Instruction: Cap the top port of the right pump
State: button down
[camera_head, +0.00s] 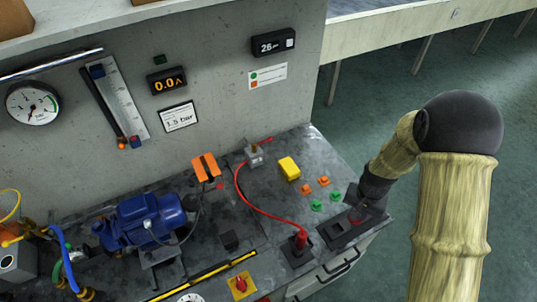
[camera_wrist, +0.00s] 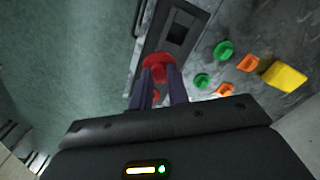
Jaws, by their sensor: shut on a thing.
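My gripper (camera_head: 358,214) is at the right end of the grey bench, low over a dark plate. In the wrist view its two dark fingers (camera_wrist: 162,92) are shut on a small round red cap (camera_wrist: 157,66). The cap's red also shows faintly under my gripper in the head view. A blue pump (camera_head: 143,222) stands on the left part of the bench, far from my gripper. It is the only blue pump I see whole, and I cannot make out its top port clearly. Two green caps (camera_head: 326,200) and two orange caps (camera_head: 315,185) lie left of my gripper.
A yellow block (camera_head: 289,168) lies behind the loose caps. A red cable (camera_head: 254,202) arches across the bench to a red plug (camera_head: 301,241) in a black socket. A black and yellow bar (camera_head: 205,275) runs along the front. A grey wall with gauges stands behind.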

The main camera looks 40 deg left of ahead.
jog(key=w+d+f+m, duration=0.1)
jog(key=w+d+f, duration=0.1)
jog(key=d, duration=0.9)
jog(key=w+d+f+m, duration=0.1)
jog(key=w+d+f, duration=0.2)
jog(key=d, duration=0.8)
notch_tip(320, 180, down, 2)
jog(key=shift+w+d+f, duration=0.1)
jog(key=shift+w+d, duration=0.1)
jog(key=shift+d, duration=0.1)
jog(key=shift+a, duration=0.1)
